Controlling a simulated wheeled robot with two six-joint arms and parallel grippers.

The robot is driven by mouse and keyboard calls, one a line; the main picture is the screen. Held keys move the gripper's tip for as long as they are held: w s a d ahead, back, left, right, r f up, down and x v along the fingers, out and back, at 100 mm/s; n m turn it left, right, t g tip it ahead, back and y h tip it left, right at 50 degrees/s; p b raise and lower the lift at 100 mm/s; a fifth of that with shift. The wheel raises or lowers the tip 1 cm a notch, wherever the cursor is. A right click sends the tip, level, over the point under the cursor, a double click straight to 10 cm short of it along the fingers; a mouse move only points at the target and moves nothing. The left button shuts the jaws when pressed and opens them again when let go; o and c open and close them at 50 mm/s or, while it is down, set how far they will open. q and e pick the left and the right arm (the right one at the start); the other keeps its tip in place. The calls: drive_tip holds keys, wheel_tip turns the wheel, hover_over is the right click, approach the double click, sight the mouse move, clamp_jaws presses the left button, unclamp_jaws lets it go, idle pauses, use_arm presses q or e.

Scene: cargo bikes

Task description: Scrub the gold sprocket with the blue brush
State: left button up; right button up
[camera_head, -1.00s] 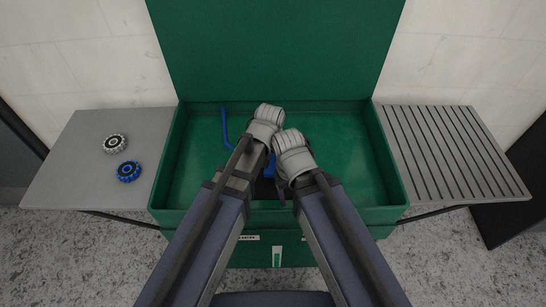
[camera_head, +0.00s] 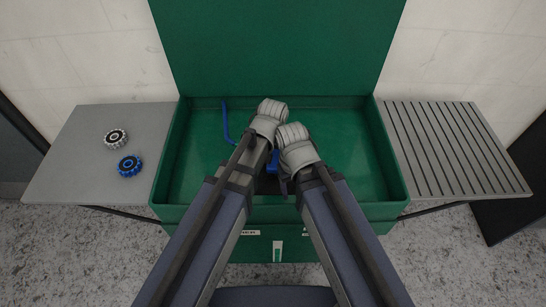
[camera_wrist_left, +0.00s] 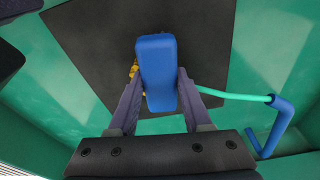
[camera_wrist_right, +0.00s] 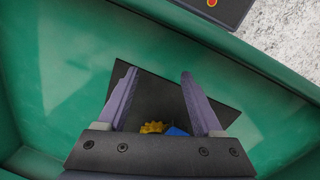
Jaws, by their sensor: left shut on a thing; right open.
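My left gripper (camera_wrist_left: 158,100) is shut on the blue brush (camera_wrist_left: 157,70), seen as a blue block between its fingers in the left wrist view. A bit of the gold sprocket shows beside the brush there, and it also shows in the right wrist view as a yellow toothed edge (camera_wrist_right: 152,127) on a dark mat (camera_wrist_right: 170,98), next to a bit of blue. Whether brush and sprocket touch cannot be told. My right gripper (camera_wrist_right: 155,85) is open and empty above the mat. In the head view, both wrists cover the sprocket and most of the brush.
The green cargo box (camera_head: 400,190) has raised walls around both grippers. A white-rimmed sprocket (camera_head: 116,138) and a blue one (camera_head: 129,166) lie on the grey left shelf (camera_head: 70,165). The slatted right shelf (camera_head: 450,150) is empty.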

use_arm(q)
drive_tip(key=shift+w+d, duration=0.9)
drive_tip(key=shift+w, duration=0.1)
use_arm(e)
drive_tip(key=shift+w+a, duration=0.6)
drive_tip(key=shift+a, duration=0.2)
use_arm(q)
drive_tip(key=shift+w, duration=0.75)
use_arm(e)
drive_tip(key=shift+s, duration=0.25)
use_arm(q)
drive_tip(key=shift+w+a, duration=0.2)
drive_tip(key=shift+w, duration=0.35)
drive_tip(key=shift+w+a, duration=0.2)
drive_tip(key=shift+w, duration=0.3)
use_arm(e)
drive_tip(key=shift+d, duration=0.1)
use_arm(q)
drive_tip(key=shift+w+a, duration=0.35)
drive_tip(key=shift+s+a, duration=0.1)
use_arm(e)
drive_tip(key=shift+s+d, duration=0.1)
